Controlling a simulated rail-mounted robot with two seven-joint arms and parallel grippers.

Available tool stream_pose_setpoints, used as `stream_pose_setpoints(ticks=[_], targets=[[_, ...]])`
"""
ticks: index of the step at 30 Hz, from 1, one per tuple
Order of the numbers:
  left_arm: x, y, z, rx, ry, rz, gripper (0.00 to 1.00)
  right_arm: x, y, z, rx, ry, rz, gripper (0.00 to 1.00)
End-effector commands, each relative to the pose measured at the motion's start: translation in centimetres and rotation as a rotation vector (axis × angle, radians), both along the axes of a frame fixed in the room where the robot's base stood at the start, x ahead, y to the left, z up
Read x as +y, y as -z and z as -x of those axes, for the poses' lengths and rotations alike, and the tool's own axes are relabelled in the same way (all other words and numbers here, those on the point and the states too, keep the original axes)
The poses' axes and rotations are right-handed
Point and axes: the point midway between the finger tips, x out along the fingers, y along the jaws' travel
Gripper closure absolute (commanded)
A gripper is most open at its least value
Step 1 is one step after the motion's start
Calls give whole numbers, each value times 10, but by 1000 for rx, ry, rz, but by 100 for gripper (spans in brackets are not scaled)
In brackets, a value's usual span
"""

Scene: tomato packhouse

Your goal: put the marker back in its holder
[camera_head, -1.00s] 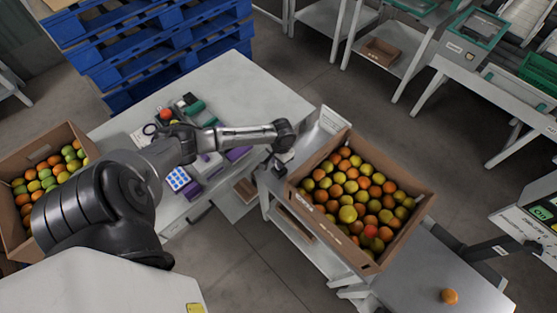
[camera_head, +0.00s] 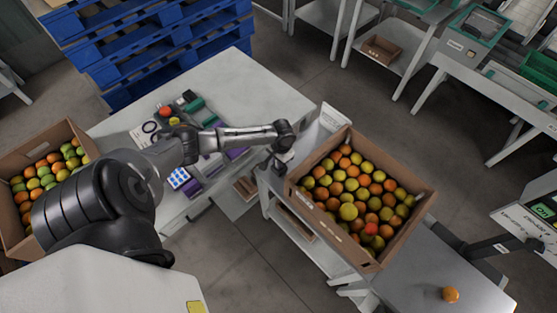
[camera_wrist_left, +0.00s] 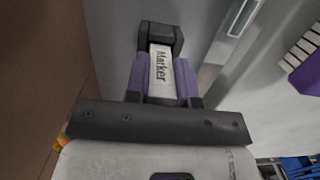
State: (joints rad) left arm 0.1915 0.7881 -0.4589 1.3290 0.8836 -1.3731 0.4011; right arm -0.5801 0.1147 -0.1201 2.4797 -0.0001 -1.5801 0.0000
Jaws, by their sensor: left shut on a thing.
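My left gripper (camera_head: 281,166) reaches over the gap between the white desk and the metal stand with the fruit box, pointing down by the stand's near left corner. In the left wrist view, its two purple-sided fingers (camera_wrist_left: 161,82) are shut on the marker (camera_wrist_left: 161,66), a white piece printed "Marker". A dark block (camera_wrist_left: 160,32) sits at the far end of the marker; I cannot tell whether it is a cap or part of the holder. In the head view the marker is too small to make out. I cannot identify the holder for certain. My right gripper is not in view.
A cardboard box of fruit (camera_head: 293,193) stands on the stand beside my left gripper, with a white sign (camera_head: 335,117) behind. The desk (camera_head: 245,85) holds small items under my arm. Another fruit box (camera_head: 20,165) is at left. A loose orange fruit (camera_head: 451,295) lies at lower right.

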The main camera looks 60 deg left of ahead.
Motion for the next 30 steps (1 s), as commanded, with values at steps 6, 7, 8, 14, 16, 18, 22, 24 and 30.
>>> stream_pose_setpoints(ticks=[6,7,8,14,16,18,22,24,30], targets=[[0,5,0,0,0,1,98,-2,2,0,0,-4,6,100],[0,5,0,0,0,1,98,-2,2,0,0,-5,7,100],[0,5,0,0,0,1,75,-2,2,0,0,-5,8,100],[0,5,0,0,0,0,56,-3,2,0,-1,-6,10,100],[0,5,0,0,0,0,49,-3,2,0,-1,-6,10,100],[0,5,0,0,0,0,47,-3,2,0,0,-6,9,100],[0,5,0,0,0,0,49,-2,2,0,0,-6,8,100],[0,5,0,0,0,0,56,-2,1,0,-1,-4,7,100],[0,5,0,0,0,0,64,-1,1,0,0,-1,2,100]])
